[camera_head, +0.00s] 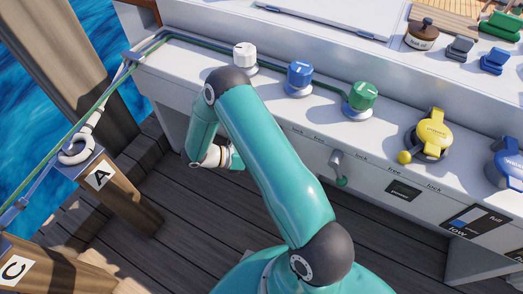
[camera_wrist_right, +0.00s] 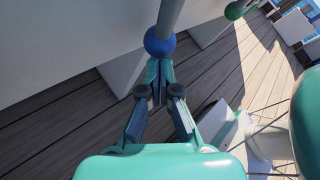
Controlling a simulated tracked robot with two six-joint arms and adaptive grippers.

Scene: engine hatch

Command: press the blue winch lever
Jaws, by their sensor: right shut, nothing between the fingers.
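In the right wrist view, the blue winch lever shows as a blue ball (camera_wrist_right: 160,42) on the end of a grey rod that runs up out of the picture. My right gripper (camera_wrist_right: 156,72) is shut and empty, its fingertips at the near side of the ball. I cannot tell whether they touch it. In the head view, my teal arm covers the blue lever and most of the gripper. The blue winch (camera_head: 299,75) stands on the white ledge above. My left gripper is in neither view.
A green-tipped lever (camera_head: 341,180) hangs to the right on the white front panel; its green ball also shows in the right wrist view (camera_wrist_right: 234,10). White (camera_head: 244,54), green (camera_head: 362,97) and yellow (camera_head: 431,133) fittings line the ledge. Wooden posts (camera_head: 118,195) stand at left.

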